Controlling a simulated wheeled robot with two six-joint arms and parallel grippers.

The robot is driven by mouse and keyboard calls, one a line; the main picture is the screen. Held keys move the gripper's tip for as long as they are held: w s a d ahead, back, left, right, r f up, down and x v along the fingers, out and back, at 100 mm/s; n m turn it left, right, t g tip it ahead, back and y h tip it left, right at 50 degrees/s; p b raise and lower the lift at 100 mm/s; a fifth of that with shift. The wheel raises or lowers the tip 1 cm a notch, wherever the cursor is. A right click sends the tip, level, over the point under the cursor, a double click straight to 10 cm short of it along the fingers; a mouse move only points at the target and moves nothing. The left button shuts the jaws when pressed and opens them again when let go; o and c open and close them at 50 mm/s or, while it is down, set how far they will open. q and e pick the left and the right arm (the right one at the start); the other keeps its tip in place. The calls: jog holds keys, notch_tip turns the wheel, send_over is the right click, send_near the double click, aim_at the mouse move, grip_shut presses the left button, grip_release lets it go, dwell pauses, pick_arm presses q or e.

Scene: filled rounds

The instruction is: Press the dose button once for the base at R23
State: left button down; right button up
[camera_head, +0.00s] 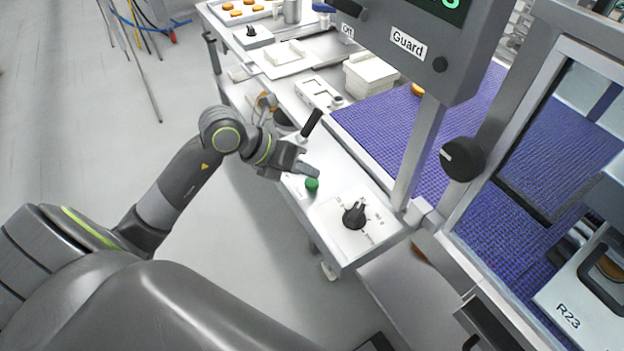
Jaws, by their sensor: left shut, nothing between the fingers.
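A green button (312,184) stands on the white table edge. My left gripper (316,172) is shut and empty, its fingertips right by the button's upper side in the picture. I cannot tell whether they touch it. A white plate labelled R23 (560,300) lies at the lower right behind a clear-paned frame, with a brown round (611,267) partly visible on it under a dark handle. My right gripper is not in view.
A black dial (355,215) sits beside the button, and a black-handled lever (312,123) rises behind my gripper. A grey post and a panel labelled Guard (408,43) stand right, with a dark knob (462,159). A blue mesh belt (385,125) runs behind.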

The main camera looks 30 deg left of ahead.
aim_at(307, 183)
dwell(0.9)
pick_arm(q)
jog(key=shift+f+b, duration=0.4)
jog(key=shift+b, duration=0.05)
jog(key=shift+f+b, duration=0.55)
jog(key=shift+f, duration=0.05)
dwell(0.5)
jog(key=shift+r, duration=0.15)
jog(key=shift+r+p, duration=0.75)
jog(key=shift+r, duration=0.1)
notch_tip(307, 183, up, 5)
jog(key=p, duration=0.4)
jog(key=shift+r, duration=0.1)
jog(key=shift+d, duration=0.1)
dwell(0.7)
